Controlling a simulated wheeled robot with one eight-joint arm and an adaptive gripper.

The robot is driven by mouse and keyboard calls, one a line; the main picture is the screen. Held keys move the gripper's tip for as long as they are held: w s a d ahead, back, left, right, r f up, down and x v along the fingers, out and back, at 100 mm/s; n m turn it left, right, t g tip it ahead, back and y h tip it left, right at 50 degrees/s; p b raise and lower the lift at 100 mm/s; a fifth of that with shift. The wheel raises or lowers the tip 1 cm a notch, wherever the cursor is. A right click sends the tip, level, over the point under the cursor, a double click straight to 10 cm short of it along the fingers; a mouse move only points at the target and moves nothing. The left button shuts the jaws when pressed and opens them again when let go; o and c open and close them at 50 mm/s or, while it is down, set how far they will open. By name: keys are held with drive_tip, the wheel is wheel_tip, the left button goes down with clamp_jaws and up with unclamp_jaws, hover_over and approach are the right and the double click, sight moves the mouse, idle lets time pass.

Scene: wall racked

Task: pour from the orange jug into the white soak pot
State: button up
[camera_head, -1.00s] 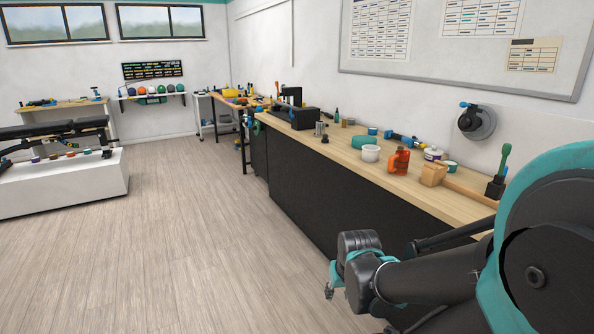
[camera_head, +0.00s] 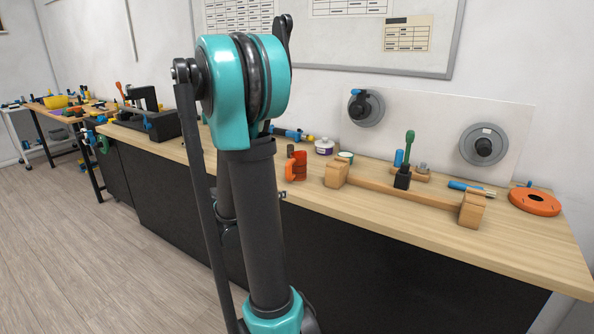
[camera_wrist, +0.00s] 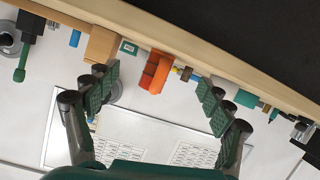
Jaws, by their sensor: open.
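In the wrist view, which is upside down, the orange jug (camera_wrist: 157,72) shows beyond and between my finger pads. My gripper (camera_wrist: 158,90) is open and empty, apart from the jug. A white round vessel that looks like the soak pot (camera_wrist: 226,86) shows beside the right finger in the wrist view. In the head view the pot is hidden behind my arm.
A wooden block rack (camera_head: 400,192) with a green-handled tool (camera_head: 408,150) stands right of the jug. An orange disc (camera_head: 535,201) lies at the right end. The bench's front strip (camera_head: 400,225) is clear.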

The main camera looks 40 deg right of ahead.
sight(298, 158)
drive_tip(key=w+d+r+m+h, duration=0.2)
drive_tip(key=w+d+r+h, duration=0.1)
drive_tip(key=w+r+h, duration=0.15)
drive_tip(key=shift+t+y, duration=0.45)
drive_tip(key=shift+t, duration=0.15)
drive_tip(key=x, duration=1.7)
drive_tip(key=shift+d, duration=0.25)
drive_tip(key=shift+c, duration=0.5)
drive_tip(key=shift+m, duration=0.3)
drive_tip(key=c, duration=1.7)
